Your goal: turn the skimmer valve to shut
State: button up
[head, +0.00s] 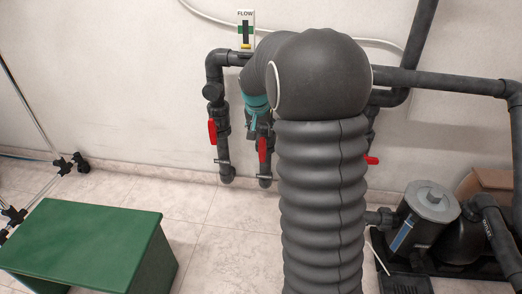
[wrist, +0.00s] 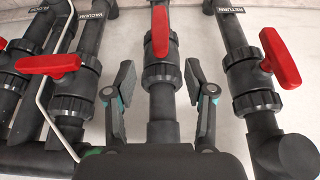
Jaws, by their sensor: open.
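In the wrist view my gripper (wrist: 160,78) is open, one finger on each side of the middle grey pipe and its valve (wrist: 160,72). That valve's red handle (wrist: 160,32) points up along the pipe, just beyond the fingertips, with no clear contact. Its label is cut off at the top edge. No label reading "skimmer" shows, so I cannot tell which valve is the skimmer's. In the head view my arm hides much of the pipework; two red handles (head: 212,132) and (head: 263,150) show hanging along their pipes.
In the wrist view, a red handle (wrist: 48,65) lies across the pipe near the VACUUM label (wrist: 97,9). Another (wrist: 280,58) is slanted by the RETURN label (wrist: 231,15).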

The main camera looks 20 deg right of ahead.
aim_at(263, 149)
jog(key=b+x, duration=0.1)
jog(key=x, duration=1.2)
jog(key=shift+f+b, duration=0.2)
jog(key=shift+b, duration=0.2)
grip_shut()
